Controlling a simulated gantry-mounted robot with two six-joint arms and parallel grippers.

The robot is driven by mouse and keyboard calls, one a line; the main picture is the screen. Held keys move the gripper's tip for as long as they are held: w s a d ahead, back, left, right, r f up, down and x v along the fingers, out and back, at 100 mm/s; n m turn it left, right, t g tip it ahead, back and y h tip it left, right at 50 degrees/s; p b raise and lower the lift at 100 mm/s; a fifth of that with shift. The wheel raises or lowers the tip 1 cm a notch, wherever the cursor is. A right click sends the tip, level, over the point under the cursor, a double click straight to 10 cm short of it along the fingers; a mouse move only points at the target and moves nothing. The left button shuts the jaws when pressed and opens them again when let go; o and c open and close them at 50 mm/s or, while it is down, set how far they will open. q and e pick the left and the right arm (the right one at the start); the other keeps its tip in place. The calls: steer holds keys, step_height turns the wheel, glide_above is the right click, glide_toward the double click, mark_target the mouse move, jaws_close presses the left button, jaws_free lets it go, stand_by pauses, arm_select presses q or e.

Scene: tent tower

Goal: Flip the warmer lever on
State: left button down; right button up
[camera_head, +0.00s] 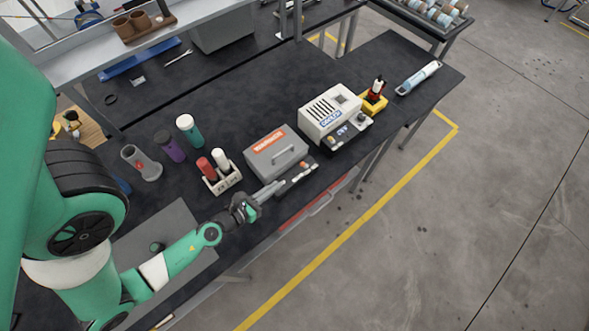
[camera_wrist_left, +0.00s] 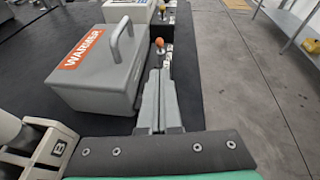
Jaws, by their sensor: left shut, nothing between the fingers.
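The warmer (camera_head: 275,152) is a grey box with an orange WARMER label and a handle on its lid, standing on the dark bench. In the left wrist view the warmer (camera_wrist_left: 95,70) is to the left of my fingers. A small lever with an orange knob (camera_wrist_left: 160,43) stands beyond my fingertips, by the warmer's front right side. My left gripper (camera_head: 280,185) is shut and empty, in front of the warmer along the bench's front edge; in the left wrist view its fingers (camera_wrist_left: 161,78) point toward the lever. I cannot tell whether they touch it. My right gripper is not in view.
A rack (camera_head: 222,181) with red and white tubes stands left of the warmer. A white device (camera_head: 330,112) with a display stands to its right, then a yellow holder (camera_head: 373,103). Several bottles, including a teal one (camera_head: 189,132), stand further left.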

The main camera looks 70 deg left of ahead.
mark_target(294, 177)
arm_select(q)
steer(key=x, duration=1)
steer(key=shift+p, duration=0.35)
